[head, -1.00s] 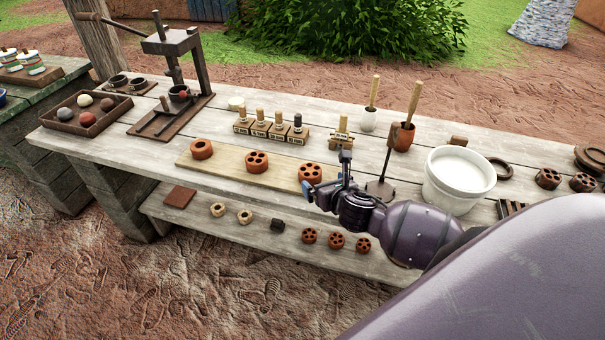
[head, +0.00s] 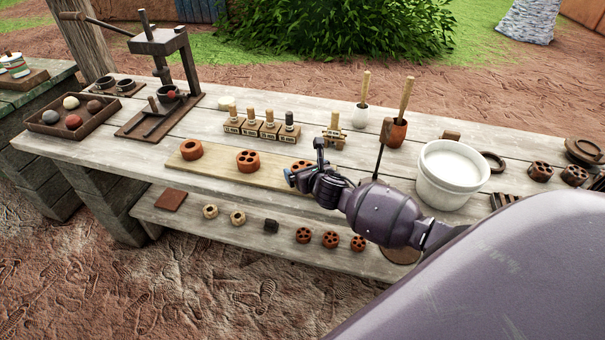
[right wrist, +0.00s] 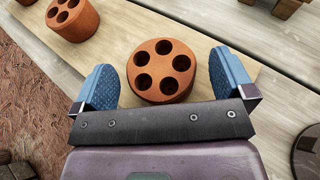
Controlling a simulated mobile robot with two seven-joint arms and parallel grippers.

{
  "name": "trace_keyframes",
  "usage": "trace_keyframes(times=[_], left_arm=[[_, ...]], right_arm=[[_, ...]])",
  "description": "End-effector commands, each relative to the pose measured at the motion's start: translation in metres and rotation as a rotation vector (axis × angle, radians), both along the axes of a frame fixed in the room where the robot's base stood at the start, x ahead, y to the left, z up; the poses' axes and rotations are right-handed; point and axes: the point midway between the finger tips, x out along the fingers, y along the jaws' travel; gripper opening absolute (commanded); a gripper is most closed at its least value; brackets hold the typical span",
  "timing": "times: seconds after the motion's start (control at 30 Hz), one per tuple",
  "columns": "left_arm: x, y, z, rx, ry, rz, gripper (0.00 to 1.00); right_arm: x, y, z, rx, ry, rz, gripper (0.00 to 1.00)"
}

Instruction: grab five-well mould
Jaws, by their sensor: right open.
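The five-well mould (right wrist: 161,71) is a round terracotta block with five dark holes in its top. In the right wrist view it sits upright between the two blue-padded fingers of my right gripper (right wrist: 165,70), which is open, with a gap on both sides. In the head view the mould (head: 299,163) stands at the right part of a pale board, partly hidden by my right gripper (head: 304,165). My left gripper is not in view.
The pale board (head: 215,168) also carries a ring-shaped mould (head: 191,150) and another holed mould (head: 248,160). Stamps on blocks (head: 263,125) stand behind. A white bucket (head: 452,175) and an upright rod (head: 384,145) are to the right. A lower shelf (head: 185,217) holds small pieces.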

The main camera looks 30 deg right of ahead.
Motion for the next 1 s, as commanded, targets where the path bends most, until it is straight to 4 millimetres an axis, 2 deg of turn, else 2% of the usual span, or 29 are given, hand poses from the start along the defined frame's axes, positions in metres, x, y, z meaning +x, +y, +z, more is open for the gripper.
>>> trace_keyframes(times=[0.13,0.4,0.8,1.0], left_arm=[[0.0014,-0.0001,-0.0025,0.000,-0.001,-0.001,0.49],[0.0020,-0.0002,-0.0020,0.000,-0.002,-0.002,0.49],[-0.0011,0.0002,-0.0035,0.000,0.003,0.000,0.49],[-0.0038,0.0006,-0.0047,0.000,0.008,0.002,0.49]], right_arm=[[0.0109,-0.0014,-0.0053,0.001,0.001,0.000,1.00],[0.0124,-0.0018,-0.0052,0.000,0.000,0.001,1.00],[0.0126,-0.0018,-0.0046,0.000,-0.001,0.001,0.43],[0.0126,-0.0018,-0.0042,0.000,-0.001,0.001,0.43]])
